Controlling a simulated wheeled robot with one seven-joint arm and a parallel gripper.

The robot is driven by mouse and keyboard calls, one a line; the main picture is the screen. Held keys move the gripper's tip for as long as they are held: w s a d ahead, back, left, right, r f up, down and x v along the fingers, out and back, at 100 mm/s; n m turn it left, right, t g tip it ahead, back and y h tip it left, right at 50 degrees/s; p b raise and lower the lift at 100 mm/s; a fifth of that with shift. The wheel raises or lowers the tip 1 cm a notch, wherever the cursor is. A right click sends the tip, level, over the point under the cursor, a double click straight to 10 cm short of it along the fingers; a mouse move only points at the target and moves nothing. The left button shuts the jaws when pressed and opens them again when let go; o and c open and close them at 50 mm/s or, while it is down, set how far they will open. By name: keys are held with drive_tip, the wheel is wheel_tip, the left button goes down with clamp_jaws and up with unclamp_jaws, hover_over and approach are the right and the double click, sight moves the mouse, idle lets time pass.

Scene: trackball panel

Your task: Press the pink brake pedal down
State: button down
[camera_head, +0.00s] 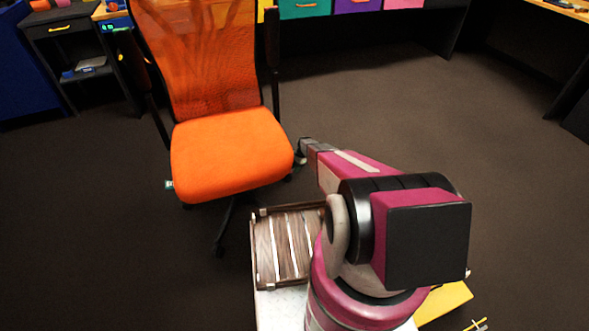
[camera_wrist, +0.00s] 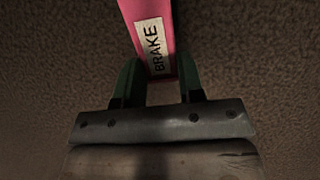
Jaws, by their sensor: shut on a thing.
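The pink brake pedal (camera_wrist: 150,35) shows at the top middle of the wrist view, a pink bar with a white label reading BRAKE. My gripper (camera_wrist: 158,78) has its two green fingers on either side of the pedal's lower end, shut on it. In the head view my gripper (camera_head: 301,157) is low beside the right front edge of the orange chair seat. The pedal cannot be made out in the head view. How far down the pedal is cannot be told.
An orange office chair (camera_head: 230,150) with a mesh back stands beside my gripper. A slatted wooden crate (camera_head: 262,250) sits close by my arm. Dark brown carpet (camera_head: 400,110) is clear to the right. A black side desk (camera_head: 75,30) stands at the back left.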

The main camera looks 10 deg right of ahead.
drive_tip(key=c, duration=0.7)
unclamp_jaws()
drive_tip(key=v, duration=1.1)
